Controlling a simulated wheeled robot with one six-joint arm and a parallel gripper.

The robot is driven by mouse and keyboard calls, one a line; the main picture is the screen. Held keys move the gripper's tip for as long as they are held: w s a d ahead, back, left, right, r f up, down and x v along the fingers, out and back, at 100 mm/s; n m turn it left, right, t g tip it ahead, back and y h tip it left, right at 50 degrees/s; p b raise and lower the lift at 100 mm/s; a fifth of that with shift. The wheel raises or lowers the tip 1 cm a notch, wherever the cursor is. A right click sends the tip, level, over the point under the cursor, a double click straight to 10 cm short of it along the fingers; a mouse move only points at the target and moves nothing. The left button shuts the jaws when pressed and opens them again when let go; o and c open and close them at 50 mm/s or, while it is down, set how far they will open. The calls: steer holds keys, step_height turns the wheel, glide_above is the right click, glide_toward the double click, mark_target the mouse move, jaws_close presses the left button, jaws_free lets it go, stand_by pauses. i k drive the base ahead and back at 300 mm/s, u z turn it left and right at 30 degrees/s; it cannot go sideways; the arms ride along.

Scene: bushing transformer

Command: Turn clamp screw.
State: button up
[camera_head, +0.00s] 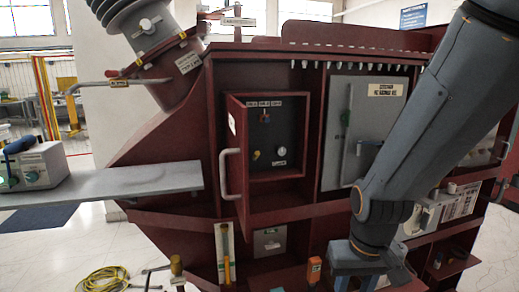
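I cannot tell for sure which part is the clamp screw. A metal bar with a bent end (103,87) reaches left from the dark red bushing base (172,82) at the upper left. A small round fitting (146,24) sits on the grey band above it. Low at the left, a metal piece with a brass-coloured part (176,266) stands partly cut off by the frame. My gripper (368,280) hangs at the bottom right of centre, below my blue-grey arm, well apart from the bushing. Its fingertips are cut off by the lower edge, and nothing shows in its grasp.
The dark red cabinet (175,158) fills the middle, with a small door (236,150) swung open and its handle (224,174) jutting out. A grey shelf (120,183) sticks out left, bearing a device (38,167). A yellow cable coil (104,280) lies on the floor.

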mark_target(281, 150)
steer(key=k, duration=1)
steer(key=u, duration=1.3)
steer(key=i, duration=0.75)
steer(key=z, duration=1.35)
